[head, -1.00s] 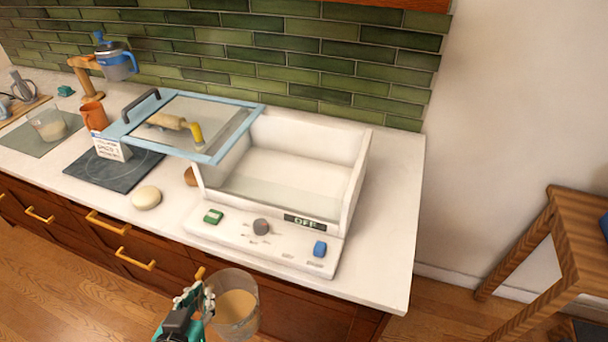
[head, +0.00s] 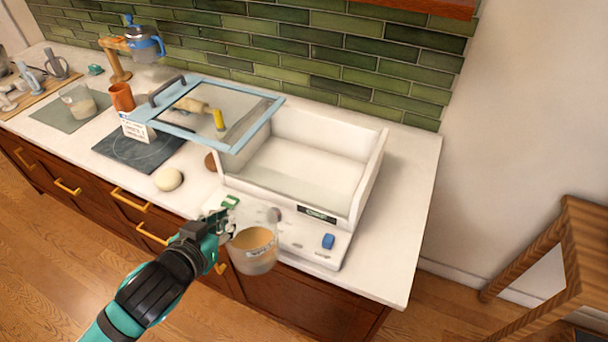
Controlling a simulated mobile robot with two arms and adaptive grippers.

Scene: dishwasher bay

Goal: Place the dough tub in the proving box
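The dough tub (head: 254,262) is a clear round tub with tan dough inside. My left gripper (head: 229,228) is at the tub's left rim and appears shut on it, holding it up in front of the proving box's control panel. The proving box (head: 368,190) is a white open-topped box on the counter, and its inside looks empty. Its blue-framed glass lid (head: 226,86) is slid over to the left, leaving the box open on the right. My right gripper is not in view.
A rolling pin with a yellow handle (head: 218,119) shows on or through the lid. A dough ball (head: 168,179), a dark slab (head: 135,155) and an orange cup (head: 122,97) are to the left. The counter right of the box (head: 408,205) is clear.

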